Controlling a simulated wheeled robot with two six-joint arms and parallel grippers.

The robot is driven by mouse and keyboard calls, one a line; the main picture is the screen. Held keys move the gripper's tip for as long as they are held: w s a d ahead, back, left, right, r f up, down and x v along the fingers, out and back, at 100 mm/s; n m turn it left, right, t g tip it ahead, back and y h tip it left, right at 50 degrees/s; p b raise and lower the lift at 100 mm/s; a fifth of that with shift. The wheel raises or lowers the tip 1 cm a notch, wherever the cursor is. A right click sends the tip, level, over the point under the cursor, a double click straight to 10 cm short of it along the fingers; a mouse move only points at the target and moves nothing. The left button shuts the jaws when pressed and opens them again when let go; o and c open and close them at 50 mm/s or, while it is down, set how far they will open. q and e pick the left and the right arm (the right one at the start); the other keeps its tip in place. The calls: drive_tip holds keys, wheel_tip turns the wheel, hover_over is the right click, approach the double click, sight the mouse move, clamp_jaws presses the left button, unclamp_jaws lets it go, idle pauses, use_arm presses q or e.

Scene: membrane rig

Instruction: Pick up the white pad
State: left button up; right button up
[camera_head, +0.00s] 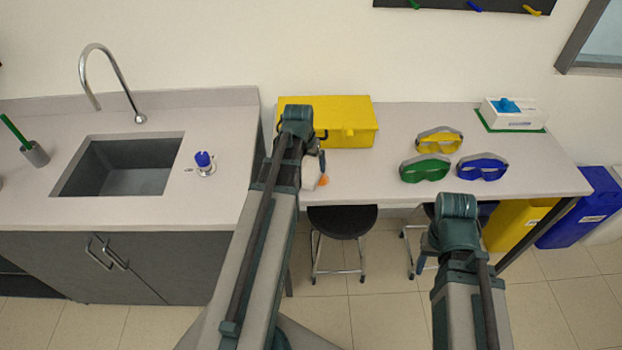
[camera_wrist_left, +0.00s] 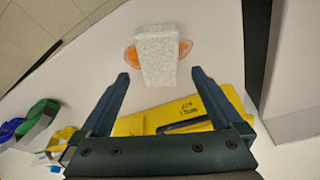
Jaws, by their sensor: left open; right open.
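The white pad (camera_wrist_left: 157,52) is a rough pale block with orange parts sticking out on both sides. It lies on the table (camera_wrist_left: 215,45). In the head view the white pad (camera_head: 309,178) is partly hidden by my left arm. My left gripper (camera_wrist_left: 160,77) is open and empty, with its fingertips just short of the pad's near end, one to each side. It also shows in the head view (camera_head: 321,165). My right gripper (camera_head: 418,266) is open, low in front of the table, partly hidden by its own arm.
A yellow box (camera_head: 345,120) stands behind the pad. Yellow goggles (camera_head: 438,140), green goggles (camera_head: 425,169) and blue goggles (camera_head: 482,167) lie to the right. A white dispenser (camera_head: 512,110) sits at the back right. A sink (camera_head: 125,165) is at the left. Stools stand below.

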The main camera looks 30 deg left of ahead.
sight(311, 171)
use_arm(q)
drive_tip(key=shift+f, duration=0.1)
drive_tip(key=b+x, duration=0.5)
drive_tip(key=shift+w+d, duration=0.1)
drive_tip(key=shift+w, duration=0.05)
drive_tip(key=c, duration=1.3)
drive_tip(key=shift+c, duration=0.2)
